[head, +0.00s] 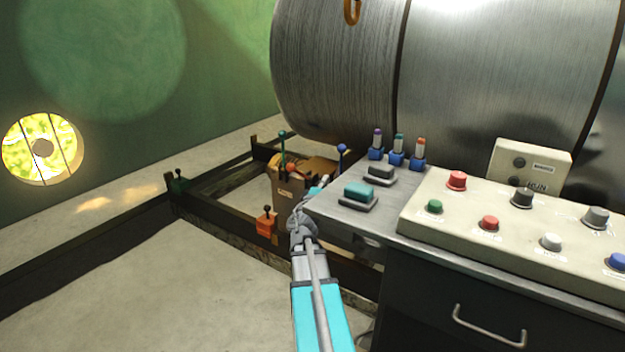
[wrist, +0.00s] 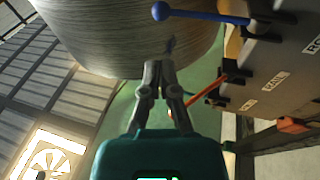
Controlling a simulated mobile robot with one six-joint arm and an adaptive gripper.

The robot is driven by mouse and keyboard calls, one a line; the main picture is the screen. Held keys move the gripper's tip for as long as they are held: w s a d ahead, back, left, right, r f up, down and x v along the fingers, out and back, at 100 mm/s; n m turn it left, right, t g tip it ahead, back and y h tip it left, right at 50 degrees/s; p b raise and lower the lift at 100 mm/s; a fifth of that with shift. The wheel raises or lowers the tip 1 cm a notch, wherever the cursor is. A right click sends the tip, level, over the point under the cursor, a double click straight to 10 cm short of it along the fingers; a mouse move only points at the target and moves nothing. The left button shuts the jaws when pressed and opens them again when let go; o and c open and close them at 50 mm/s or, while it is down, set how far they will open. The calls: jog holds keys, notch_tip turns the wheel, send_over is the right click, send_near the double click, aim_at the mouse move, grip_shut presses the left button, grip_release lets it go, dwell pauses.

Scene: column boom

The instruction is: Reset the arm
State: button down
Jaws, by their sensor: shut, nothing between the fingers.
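My arm reaches up from the bottom middle of the head view, with a cyan link and grey joints. It ends close to a brown lever box (head: 290,200), where my gripper is too small and overlapped to make out. In the wrist view my gripper (wrist: 160,66) is shut, its two dark fingers together and empty. The fingers point toward the big metal drum (wrist: 125,35) and the green wall. A blue-knobbed lever (wrist: 205,15) and an orange-red lever (wrist: 207,88) stick out from the labelled box (wrist: 270,85) at the right, apart from the fingers.
A grey desk (head: 365,222) with a sloped button panel (head: 460,235) stands right of my arm. The large drum (head: 335,75) lies behind it. Dark floor beams (head: 215,210) and an orange lever box (head: 266,222) lie left. Bare floor (head: 150,285) is open at lower left.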

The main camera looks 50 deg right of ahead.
dwell(0.3)
jog(key=w+a+f+m+g+y, duration=0.1)
jog(key=a+f+m+g+y, duration=0.15)
jog(key=a+f, duration=0.5)
jog(key=w+a+f+m+g+y, duration=0.1)
jog(key=a+f+m+y, duration=0.25)
jog(key=a, duration=0.65)
jog(key=w+a+f+m+g+y, duration=0.1)
jog(key=a+f+m+g+y, duration=0.1)
jog(key=a+f+y, duration=0.5)
jog(key=s+a+f+n+g+y, duration=0.1)
jog(key=s+a+f+n+y, duration=0.15)
jog(key=a, duration=1.15)
jog(key=s+a+f+n+g+y, duration=0.1)
jog(key=s+a+f+y, duration=0.2)
jog(key=a, duration=1)
notch_tip(320, 180, up, 37)
jog(key=a+y+p, duration=0.1)
jog(key=p, duration=3.5)
jog(key=shift+w+p, duration=0.35)
jog(key=shift+w, duration=0.05)
jog(key=shift+s+a+f, duration=0.1)
jog(key=shift+s+f, duration=0.05)
jog(key=shift+f, duration=0.05)
